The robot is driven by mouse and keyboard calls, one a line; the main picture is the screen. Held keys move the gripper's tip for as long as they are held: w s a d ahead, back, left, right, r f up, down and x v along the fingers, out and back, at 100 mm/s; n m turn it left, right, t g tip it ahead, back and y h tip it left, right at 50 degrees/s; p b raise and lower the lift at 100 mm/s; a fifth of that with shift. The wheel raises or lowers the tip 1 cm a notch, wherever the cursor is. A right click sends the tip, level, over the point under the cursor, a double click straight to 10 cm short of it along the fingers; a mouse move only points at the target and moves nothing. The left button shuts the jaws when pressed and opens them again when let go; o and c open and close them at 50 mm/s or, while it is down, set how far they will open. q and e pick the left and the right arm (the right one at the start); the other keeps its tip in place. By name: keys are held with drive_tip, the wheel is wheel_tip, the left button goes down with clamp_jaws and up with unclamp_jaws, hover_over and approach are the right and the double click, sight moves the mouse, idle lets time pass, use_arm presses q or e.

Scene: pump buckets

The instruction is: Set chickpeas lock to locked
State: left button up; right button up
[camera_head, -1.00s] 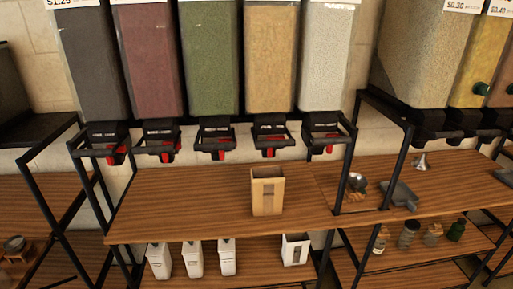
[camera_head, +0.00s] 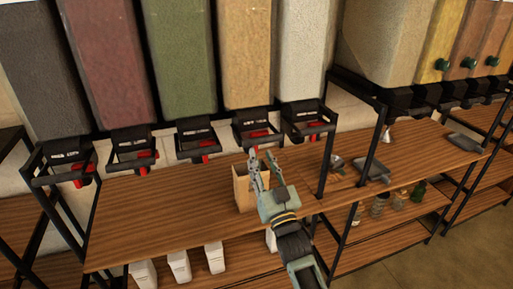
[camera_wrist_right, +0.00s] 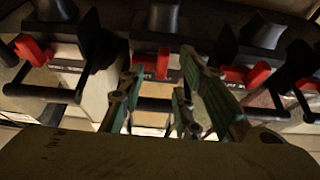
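A row of tall bins hangs above the shelf, each with a black dispenser and a red lock lever. The tan-filled bin (camera_head: 246,55) may be the chickpeas one; its label is too small to read. Its red lever (camera_head: 259,134) sits just above my right gripper (camera_head: 263,158), which is open and empty. In the right wrist view my two fingers (camera_wrist_right: 157,90) are apart, with a red lever (camera_wrist_right: 162,64) beyond and between them and not gripped. Which bin that lever belongs to is not certain. My left gripper is out of view.
A tan open box (camera_head: 242,188) stands on the wooden shelf (camera_head: 165,205), partly behind my right gripper. Other red levers (camera_head: 205,146) flank the tan bin's. Black frame posts (camera_head: 326,165) and a scoop (camera_head: 372,170) are to the right. White containers (camera_head: 179,266) stand below.

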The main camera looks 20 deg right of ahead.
sight(256, 149)
drive_tip(key=x, duration=0.3)
drive_tip(key=shift+w+a+p, duration=0.2)
drive_tip(key=shift+w+p, duration=0.2)
clamp_jaws()
idle(0.3)
